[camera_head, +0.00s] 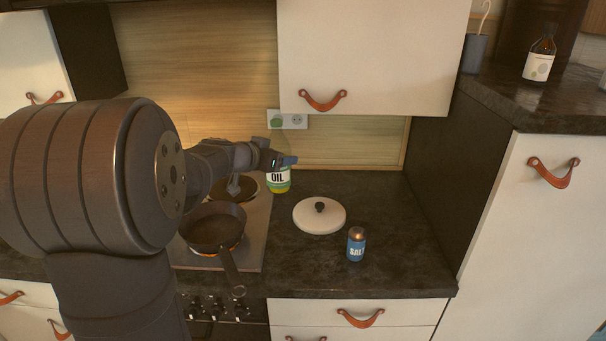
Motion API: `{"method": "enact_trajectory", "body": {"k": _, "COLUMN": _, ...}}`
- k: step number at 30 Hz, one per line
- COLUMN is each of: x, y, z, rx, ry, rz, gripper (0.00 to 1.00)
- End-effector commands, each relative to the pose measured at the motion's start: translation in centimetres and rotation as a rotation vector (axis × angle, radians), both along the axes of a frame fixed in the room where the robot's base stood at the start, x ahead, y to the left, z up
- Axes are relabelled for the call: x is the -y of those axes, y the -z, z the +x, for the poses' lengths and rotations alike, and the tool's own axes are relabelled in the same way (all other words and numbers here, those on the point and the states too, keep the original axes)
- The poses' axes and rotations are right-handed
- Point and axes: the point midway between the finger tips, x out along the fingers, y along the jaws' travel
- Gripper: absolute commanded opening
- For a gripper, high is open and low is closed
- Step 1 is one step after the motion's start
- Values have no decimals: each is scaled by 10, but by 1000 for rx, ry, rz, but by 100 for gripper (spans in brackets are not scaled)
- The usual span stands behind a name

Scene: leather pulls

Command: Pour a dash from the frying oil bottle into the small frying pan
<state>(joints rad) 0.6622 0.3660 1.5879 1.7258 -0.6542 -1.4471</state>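The frying oil bottle (279,180), clear with a green-yellow tint and a label reading OIL, is upright at the back of the counter, by the right edge of the stove. My gripper (283,160) is at the bottle's upper part, with a finger across it below the neck. The grip is too small and covered to tell whether it is shut on the bottle, and whether the base touches the counter is unclear. The small dark frying pan (212,224) sits on the front burner, its handle pointing to the front right. An orange glow shows under its rim.
A white lid with a dark knob (319,217) and a blue salt shaker (356,246) stand on the dark counter (390,205) right of the stove. A wall cabinet (370,60) hangs above. A brown bottle (540,58) stands on the higher counter at right.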

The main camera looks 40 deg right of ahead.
Motion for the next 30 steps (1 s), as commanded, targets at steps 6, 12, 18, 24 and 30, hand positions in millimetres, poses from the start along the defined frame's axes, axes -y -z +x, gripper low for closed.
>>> {"method": "enact_trajectory", "body": {"k": 6, "x": -45, "y": 4, "z": 91, "rx": -1, "ry": 0, "rz": -1, "gripper": 22}}
{"method": "enact_trajectory", "body": {"k": 12, "x": -103, "y": 16, "z": 159, "rx": -1, "ry": 3, "rz": -2, "gripper": 22}}
{"method": "enact_trajectory", "body": {"k": 18, "x": -153, "y": 28, "z": 201, "rx": 1, "ry": 0, "rz": -2, "gripper": 22}}
{"method": "enact_trajectory", "body": {"k": 24, "x": -177, "y": 34, "z": 217, "rx": 5, "ry": -3, "rz": -2, "gripper": 22}}
{"method": "enact_trajectory", "body": {"k": 30, "x": -180, "y": 36, "z": 218, "rx": 81, "ry": -1, "rz": 18, "gripper": 22}}
